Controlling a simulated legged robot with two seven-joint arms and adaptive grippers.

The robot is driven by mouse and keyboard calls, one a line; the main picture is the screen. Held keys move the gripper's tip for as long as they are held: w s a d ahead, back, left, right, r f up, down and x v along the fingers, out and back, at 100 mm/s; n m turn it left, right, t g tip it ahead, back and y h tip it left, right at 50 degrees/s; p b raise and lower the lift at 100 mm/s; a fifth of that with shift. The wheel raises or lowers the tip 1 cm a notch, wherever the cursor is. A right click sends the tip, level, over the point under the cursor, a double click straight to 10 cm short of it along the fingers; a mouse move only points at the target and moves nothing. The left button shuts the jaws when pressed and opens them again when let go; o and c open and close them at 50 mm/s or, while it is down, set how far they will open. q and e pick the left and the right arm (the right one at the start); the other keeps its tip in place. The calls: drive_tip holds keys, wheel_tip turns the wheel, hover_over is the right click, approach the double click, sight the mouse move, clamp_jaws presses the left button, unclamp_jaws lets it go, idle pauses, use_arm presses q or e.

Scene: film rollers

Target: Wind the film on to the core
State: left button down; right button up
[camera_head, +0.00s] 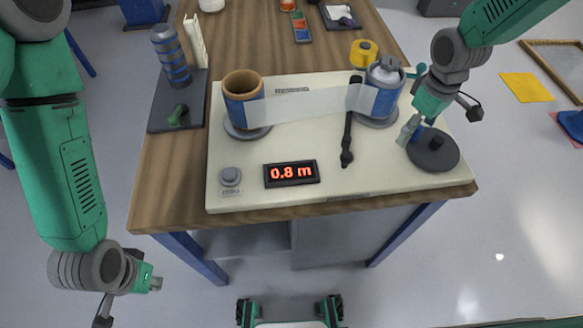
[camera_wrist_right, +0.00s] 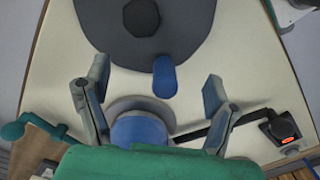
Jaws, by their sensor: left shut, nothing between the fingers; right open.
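The core (camera_head: 243,96), a brown tube with a blue outside, stands upright on a grey base at the board's left. A translucent film (camera_head: 308,106) stretches from it to the blue roll (camera_head: 383,93) on the right spindle. A dark crank disc (camera_head: 440,158) with a blue handle (camera_wrist_right: 165,76) lies at the board's right. My right gripper (camera_head: 410,132) is open; in the wrist view its fingers (camera_wrist_right: 156,88) are on either side of the handle, with gaps visible. My left gripper (camera_head: 150,283) is shut and empty, off the table's front left.
The cream board (camera_head: 265,140) carries a red display (camera_head: 291,173) reading "0.8 m", a grey button (camera_head: 230,177) and a black arm (camera_head: 347,130). A dark tray (camera_head: 163,115) with a striped cylinder (camera_head: 171,55) is left. A yellow tape roll (camera_head: 364,52) stands behind.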

wheel_tip(320, 180, up, 7)
drive_tip(key=p, duration=0.6)
drive_tip(key=shift+p, duration=0.4)
idle(0.3)
